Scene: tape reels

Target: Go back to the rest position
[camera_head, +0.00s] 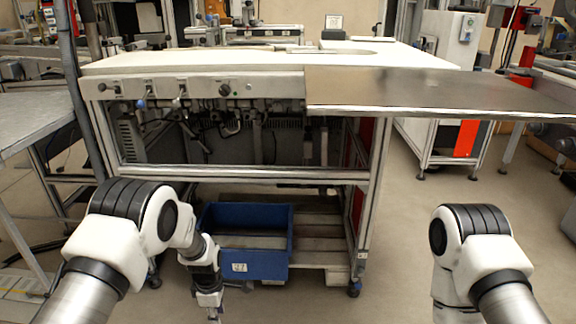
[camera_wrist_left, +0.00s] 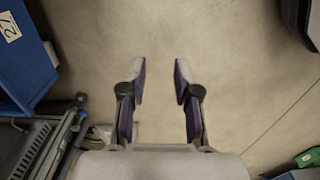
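My left arm comes in from the left in the head view and hangs down in front of the blue crate. My left gripper (camera_head: 215,312) points at the floor near the bottom edge. In the left wrist view the left gripper (camera_wrist_left: 160,78) has its two fingers apart with only bare floor between them. My right arm is bent at the lower right of the head view. Its gripper is out of the frame.
A blue crate (camera_head: 256,264) stands low under the white workbench (camera_head: 190,62), close behind my left gripper; it also shows in the left wrist view (camera_wrist_left: 28,62). A dark metal plate (camera_head: 430,92) juts right from the bench. Floor between my arms is clear.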

